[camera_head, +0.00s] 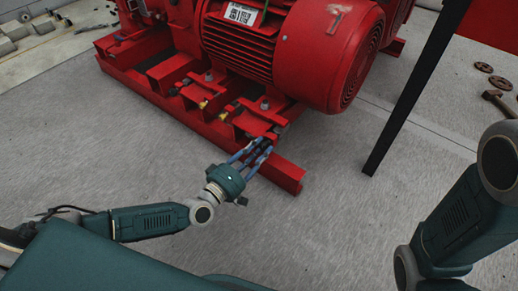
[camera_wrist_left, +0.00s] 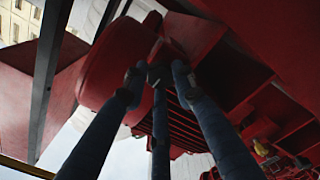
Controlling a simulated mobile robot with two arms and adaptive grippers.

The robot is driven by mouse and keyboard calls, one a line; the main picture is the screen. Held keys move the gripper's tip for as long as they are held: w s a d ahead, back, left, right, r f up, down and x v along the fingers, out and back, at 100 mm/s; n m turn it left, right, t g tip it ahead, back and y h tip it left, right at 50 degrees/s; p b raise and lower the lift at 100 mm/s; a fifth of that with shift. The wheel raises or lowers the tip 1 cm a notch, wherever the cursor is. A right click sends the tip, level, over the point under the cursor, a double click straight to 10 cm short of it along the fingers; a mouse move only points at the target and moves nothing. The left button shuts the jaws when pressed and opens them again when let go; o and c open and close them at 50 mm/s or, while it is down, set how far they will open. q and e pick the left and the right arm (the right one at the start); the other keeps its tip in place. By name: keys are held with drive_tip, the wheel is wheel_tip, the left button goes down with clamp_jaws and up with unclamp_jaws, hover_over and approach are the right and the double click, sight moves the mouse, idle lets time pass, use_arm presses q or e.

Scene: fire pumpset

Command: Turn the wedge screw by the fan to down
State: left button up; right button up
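The wedge screw by the fan (camera_head: 281,128) is a small dark head at the end of the red base bracket, below the red motor (camera_head: 325,50) and its fan cover. My left gripper (camera_head: 269,143), with blue-grey fingers, reaches up to it from the lower left. In the left wrist view the fingertips (camera_wrist_left: 159,80) gather close around a small dark part; whether they press on it cannot be told. The fingers hide much of the screw. My right arm shows at the right of the head view, but its gripper is out of view.
The red base rail (camera_head: 285,176) lies just beside and below the left fingers. Brass-coloured screws (camera_head: 222,116) sit further along the base. A black post (camera_head: 415,90) stands to the right. The grey floor (camera_head: 110,155) in front is clear.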

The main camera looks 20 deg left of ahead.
use_arm(q)
drive_tip(key=shift+a, duration=0.15)
clamp_jaws()
drive_tip(key=shift+w, duration=0.1)
drive_tip(key=shift+w+a, duration=0.15)
drive_tip(key=shift+a, duration=0.2)
idle(0.5)
drive_tip(key=o, duration=0.9)
unclamp_jaws()
drive_tip(key=shift+n, duration=0.3)
drive_tip(key=shift+o, duration=0.2)
drive_tip(key=shift+d, duration=0.15)
drive_tip(key=shift+s, duration=0.3)
